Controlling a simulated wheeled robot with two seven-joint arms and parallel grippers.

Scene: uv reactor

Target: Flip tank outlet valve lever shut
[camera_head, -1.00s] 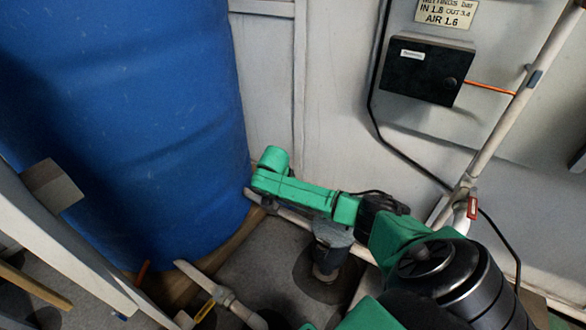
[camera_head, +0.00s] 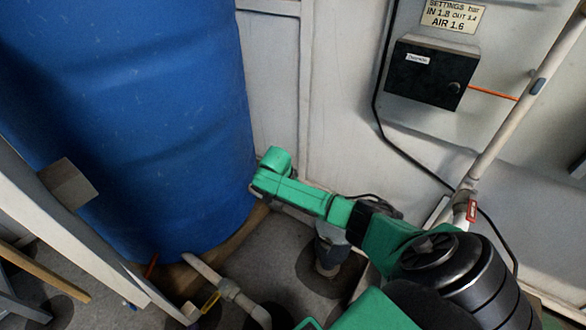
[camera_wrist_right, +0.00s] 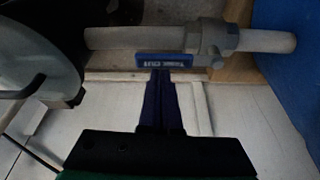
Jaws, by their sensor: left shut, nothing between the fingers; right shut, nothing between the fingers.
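In the right wrist view, a blue valve lever (camera_wrist_right: 165,64) with lettering lies lengthwise along a pale pipe (camera_wrist_right: 135,38). The lever's right end meets the grey valve body (camera_wrist_right: 207,40). The pipe leads to the blue tank (camera_wrist_right: 288,55), which also stands large in the head view (camera_head: 130,100). My right gripper (camera_wrist_right: 161,74) is shut and empty. Its fingertips are right at the lever's lower edge; contact cannot be told. I cannot make out my left gripper.
A black box (camera_head: 430,75) and a slanted white pipe (camera_head: 510,115) are on the right wall. A white beam (camera_head: 85,240) crosses the lower left.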

